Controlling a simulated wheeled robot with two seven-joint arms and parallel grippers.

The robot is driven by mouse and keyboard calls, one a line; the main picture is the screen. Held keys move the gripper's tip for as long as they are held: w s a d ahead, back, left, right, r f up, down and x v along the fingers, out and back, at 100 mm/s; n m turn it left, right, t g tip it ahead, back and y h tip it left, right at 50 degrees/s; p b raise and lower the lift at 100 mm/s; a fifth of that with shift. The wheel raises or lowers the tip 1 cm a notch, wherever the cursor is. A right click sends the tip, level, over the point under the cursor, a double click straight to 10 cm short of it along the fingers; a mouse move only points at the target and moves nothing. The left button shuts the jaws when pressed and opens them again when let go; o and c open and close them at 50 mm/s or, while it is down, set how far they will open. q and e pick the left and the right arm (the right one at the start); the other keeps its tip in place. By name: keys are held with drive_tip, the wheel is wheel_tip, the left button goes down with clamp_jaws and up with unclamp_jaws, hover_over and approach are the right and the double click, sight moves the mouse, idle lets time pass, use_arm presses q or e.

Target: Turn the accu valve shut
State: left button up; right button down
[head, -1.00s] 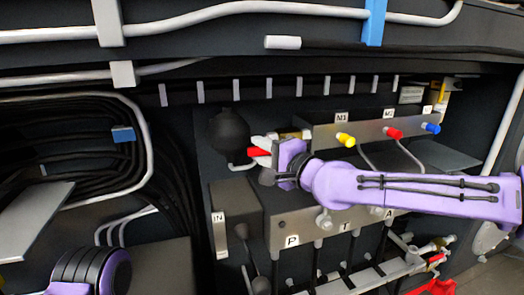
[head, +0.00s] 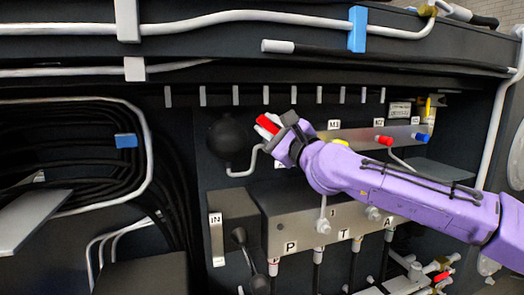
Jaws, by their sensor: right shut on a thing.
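The accu valve's red handle (head: 265,124) shows beside the black accumulator ball (head: 230,139), at its right. It stands at a steep slant. My right gripper (head: 268,128) is shut on the red handle, with pale fingers on it. My purple right arm reaches in from the right and hides the valve body and part of the manifold behind it. My left gripper is out of view.
A grey block (head: 318,222) marked P, T and A sits below my right arm. Yellow, red (head: 384,140) and blue caps stick out of the upper manifold. A grey pipe bends from the ball. Black hoses (head: 70,150) fill the left.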

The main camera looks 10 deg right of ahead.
drive_tip(key=d+m+h+b, duration=0.1)
drive_tip(key=m+b, duration=0.1)
drive_tip(key=d+r+m+t+b, duration=0.1)
drive_tip(key=m+b, duration=0.1)
drive_tip(key=m, duration=0.1)
drive_tip(key=d+m+t+h+b, duration=0.1)
drive_tip(key=m, duration=0.1)
drive_tip(key=shift+w+d+r+h+b, duration=0.15)
drive_tip(key=shift+w+r+h+b, duration=0.15)
drive_tip(key=shift+w+b, duration=0.1)
use_arm(q)
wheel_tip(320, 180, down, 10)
drive_tip(key=b, duration=0.3)
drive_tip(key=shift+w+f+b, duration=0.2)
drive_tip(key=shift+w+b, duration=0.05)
drive_tip(key=shift+b, duration=0.1)
use_arm(e)
drive_tip(key=shift+w+d+r+m+t+h, duration=0.2)
drive_tip(key=shift+d+m+h, duration=0.3)
drive_tip(key=shift+m, duration=0.55)
drive_tip(key=shift+s+d+r+m+t+h, duration=0.15)
drive_tip(key=shift+d+m+t+h, duration=0.3)
drive_tip(key=shift+m, duration=0.65)
drive_tip(key=shift+w+d+r+m+t+h, duration=0.2)
drive_tip(key=shift+d+m+h, duration=0.3)
drive_tip(key=shift+m, duration=0.55)
drive_tip(key=c, duration=0.9)
unclamp_jaws()
drive_tip(key=shift+c, duration=0.2)
